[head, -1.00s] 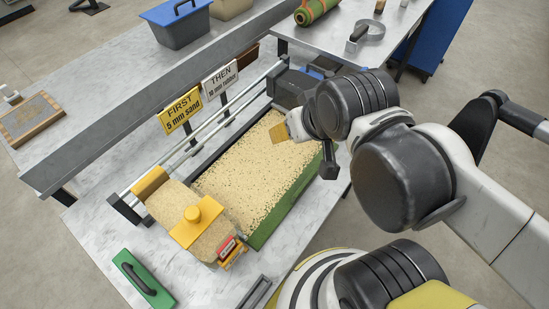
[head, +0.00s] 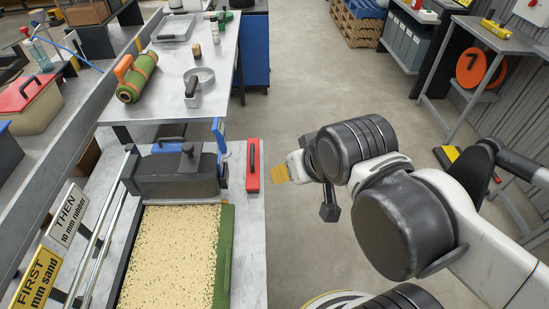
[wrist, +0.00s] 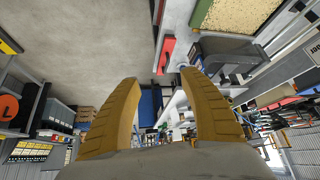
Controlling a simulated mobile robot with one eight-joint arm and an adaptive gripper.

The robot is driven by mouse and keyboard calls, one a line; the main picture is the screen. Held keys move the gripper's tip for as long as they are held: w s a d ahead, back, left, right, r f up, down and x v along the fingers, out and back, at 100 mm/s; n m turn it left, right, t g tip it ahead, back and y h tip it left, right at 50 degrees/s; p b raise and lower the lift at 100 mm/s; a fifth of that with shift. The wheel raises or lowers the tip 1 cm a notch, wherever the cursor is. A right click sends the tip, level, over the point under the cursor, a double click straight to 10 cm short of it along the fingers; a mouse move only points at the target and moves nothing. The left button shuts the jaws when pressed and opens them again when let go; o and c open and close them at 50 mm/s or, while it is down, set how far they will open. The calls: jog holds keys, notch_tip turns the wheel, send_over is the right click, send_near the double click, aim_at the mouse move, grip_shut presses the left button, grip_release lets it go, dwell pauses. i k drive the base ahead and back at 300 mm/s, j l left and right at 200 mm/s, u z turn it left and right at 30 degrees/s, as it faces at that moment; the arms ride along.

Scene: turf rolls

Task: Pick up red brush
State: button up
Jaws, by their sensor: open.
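The red brush (head: 253,165), a long red block with a dark handle on top, lies at the right edge of the near table (head: 257,230). In the wrist view the red brush (wrist: 166,52) shows above and between the fingers. My gripper (head: 281,174) is over the floor just right of that table edge, apart from the brush. In the wrist view my gripper (wrist: 163,82) has its two ridged yellow fingers spread, with nothing between them.
A sand-filled tray (head: 227,260) with a green side and a dark box-like carriage (head: 176,176) stand left of the brush. A farther table (head: 213,112) holds a green and orange roll (head: 138,80) and a metal ring (head: 203,77). Open floor lies to the right.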

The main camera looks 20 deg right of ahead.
aim_at(252, 184)
jog(key=i+l+u, duration=0.3)
jog(key=l+u, duration=0.15)
jog(key=i+l+u, duration=0.15)
jog(key=l+u, duration=0.3)
jog(key=l, duration=0.25)
jog(key=i+l+u, duration=0.1)
jog(key=l+u, duration=0.35)
jog(key=l, duration=0.2)
jog(key=l+u, duration=0.45)
jog(key=l, duration=0.2)
